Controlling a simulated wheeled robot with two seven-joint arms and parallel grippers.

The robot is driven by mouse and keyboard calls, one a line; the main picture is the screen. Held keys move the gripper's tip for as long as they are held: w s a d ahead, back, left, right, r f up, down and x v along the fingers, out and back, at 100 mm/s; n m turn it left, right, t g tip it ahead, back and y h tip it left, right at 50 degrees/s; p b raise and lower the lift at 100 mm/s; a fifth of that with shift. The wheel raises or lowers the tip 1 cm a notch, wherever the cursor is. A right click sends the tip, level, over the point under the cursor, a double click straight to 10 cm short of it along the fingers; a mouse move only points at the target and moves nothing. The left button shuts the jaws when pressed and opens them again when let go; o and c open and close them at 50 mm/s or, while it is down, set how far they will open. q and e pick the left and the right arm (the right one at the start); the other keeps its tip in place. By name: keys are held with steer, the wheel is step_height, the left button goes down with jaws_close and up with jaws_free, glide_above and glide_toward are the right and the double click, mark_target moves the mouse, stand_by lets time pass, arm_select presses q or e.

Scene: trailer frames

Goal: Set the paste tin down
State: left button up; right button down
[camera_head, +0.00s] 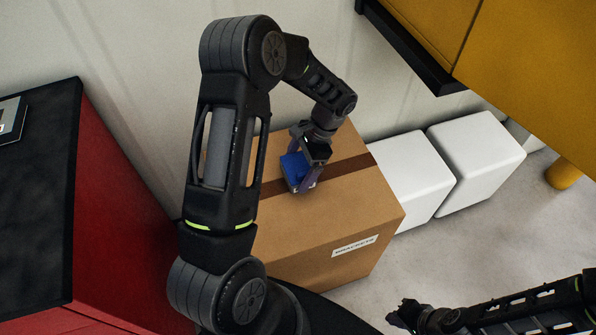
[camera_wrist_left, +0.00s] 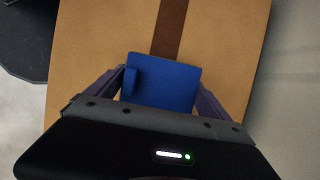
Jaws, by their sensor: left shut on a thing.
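The paste tin, a blue block-like thing (camera_head: 293,168), is between the fingers of my left gripper (camera_head: 301,178), over the top of a cardboard box (camera_head: 335,207). In the left wrist view the blue tin (camera_wrist_left: 163,82) sits between both fingers of the left gripper (camera_wrist_left: 165,95), above the box's brown tape strip (camera_wrist_left: 168,28). I cannot tell whether the tin touches the box top. My right gripper (camera_head: 405,315) is low at the bottom right, away from the box; its fingers are too dark and small to read.
Two white blocks (camera_head: 412,175) (camera_head: 476,155) stand right of the box by the wall. A red cabinet (camera_head: 125,215) with a black top (camera_head: 35,200) is at left. A yellow cabinet (camera_head: 520,70) hangs over the upper right. The box top around the tin is clear.

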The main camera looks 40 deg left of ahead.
arm_select(q)
steer(key=shift+f, duration=0.95)
steer(key=shift+f, duration=0.15)
steer(key=o, duration=1.5)
steer(key=shift+r, duration=0.2)
steer(key=v, duration=1.2)
steer(key=shift+c, duration=0.3)
